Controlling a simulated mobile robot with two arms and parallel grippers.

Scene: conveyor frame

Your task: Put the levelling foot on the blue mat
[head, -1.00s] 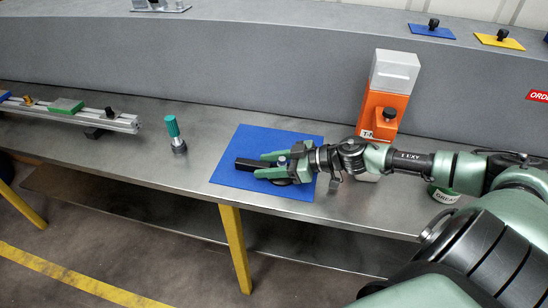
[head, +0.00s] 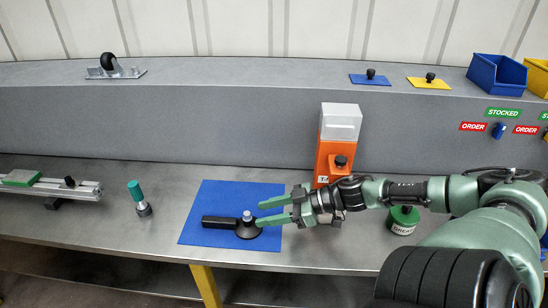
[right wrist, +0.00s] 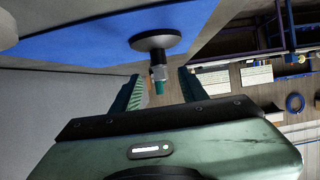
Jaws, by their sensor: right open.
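The levelling foot (head: 247,231), a dark round base with a short silver stud standing up, is upright on the blue mat (head: 210,195). In the right wrist view the foot (right wrist: 155,41) shows upside down against the mat (right wrist: 85,38), with a teal tip at the stud's end. My right gripper (head: 261,213) is open and empty, over the mat's right side. Its fingertips are just right of the stud, apart from it as far as I can see. My left gripper is out of view.
A black bar (head: 217,222) lies on the mat, left of the foot and close to it. A teal-handled tool (head: 136,193) stands to the left. A rail (head: 80,192) is far left.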

